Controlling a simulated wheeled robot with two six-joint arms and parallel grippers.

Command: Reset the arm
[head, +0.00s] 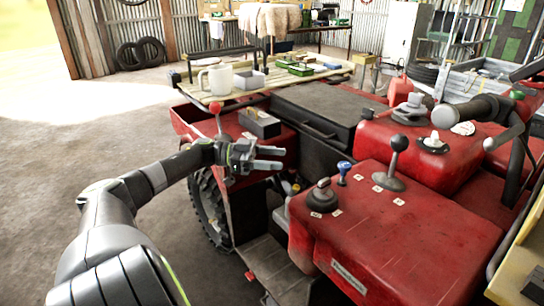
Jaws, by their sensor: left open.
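My left arm (115,215) reaches in from the lower left. My left gripper (277,158) is open, its fingers pointing right and a gap between them. It appears empty and sits in front of the red quad's (390,235) side, above the footwell, though its exact distance from the quad is hard to tell. A lever with a red knob (215,107) stands behind the gripper. My right gripper is not in view.
The quad's red body carries a black-knobbed lever (398,145), a blue knob (344,167) and a dark knob (323,188). A wooden rack (205,94) holds a white mug (216,79) and trays. Concrete floor (80,150) at left is clear.

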